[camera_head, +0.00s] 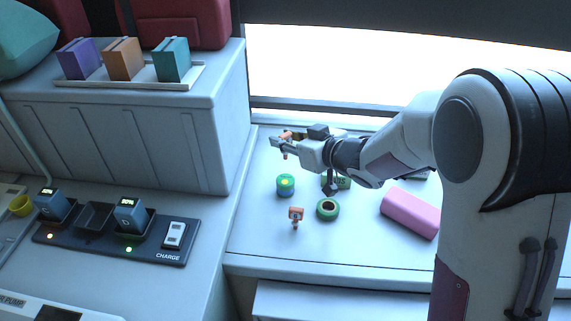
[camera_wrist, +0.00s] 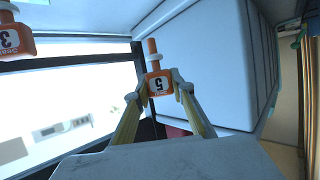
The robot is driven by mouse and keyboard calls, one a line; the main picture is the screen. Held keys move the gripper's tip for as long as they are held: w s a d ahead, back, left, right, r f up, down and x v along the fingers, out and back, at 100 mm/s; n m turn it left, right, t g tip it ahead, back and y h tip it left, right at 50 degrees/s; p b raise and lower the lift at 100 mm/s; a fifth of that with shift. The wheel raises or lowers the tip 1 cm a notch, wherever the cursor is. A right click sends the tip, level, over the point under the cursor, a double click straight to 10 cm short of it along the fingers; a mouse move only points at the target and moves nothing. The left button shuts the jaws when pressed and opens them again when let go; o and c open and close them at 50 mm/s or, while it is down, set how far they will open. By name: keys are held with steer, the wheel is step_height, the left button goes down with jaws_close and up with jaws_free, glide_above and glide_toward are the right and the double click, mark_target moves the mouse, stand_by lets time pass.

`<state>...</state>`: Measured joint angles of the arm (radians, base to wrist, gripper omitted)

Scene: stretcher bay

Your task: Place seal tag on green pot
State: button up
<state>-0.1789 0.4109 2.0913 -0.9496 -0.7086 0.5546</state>
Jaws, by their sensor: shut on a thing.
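My gripper (camera_head: 276,141) is above the back of the counter, shut on an orange seal tag (camera_head: 285,155). In the wrist view the tag (camera_wrist: 158,84) sits between both fingertips (camera_wrist: 158,90), its number 5 upside down, with a pale collar and an orange stem. The green pot (camera_head: 286,190), a short round pot with a bright green and yellow top, stands on the counter below and in front of my gripper, apart from the held tag. A second orange tag (camera_head: 296,214) stands in front of the pot. An orange tag marked 3 (camera_wrist: 14,40) shows at the wrist view's left edge.
A dark green ring (camera_head: 327,209) lies right of the pot. A dark green box (camera_head: 341,183) is partly hidden by my arm. A pink roll (camera_head: 410,213) lies farther right. A grey cabinet (camera_head: 195,150) rises to the left. The counter's front left is clear.

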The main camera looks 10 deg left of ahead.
steer(key=shift+f, duration=1.85)
steer(key=shift+f, duration=1.85)
steer(key=shift+f, duration=0.1)
steer(key=o, duration=0.8)
steer(key=shift+v, duration=6.05)
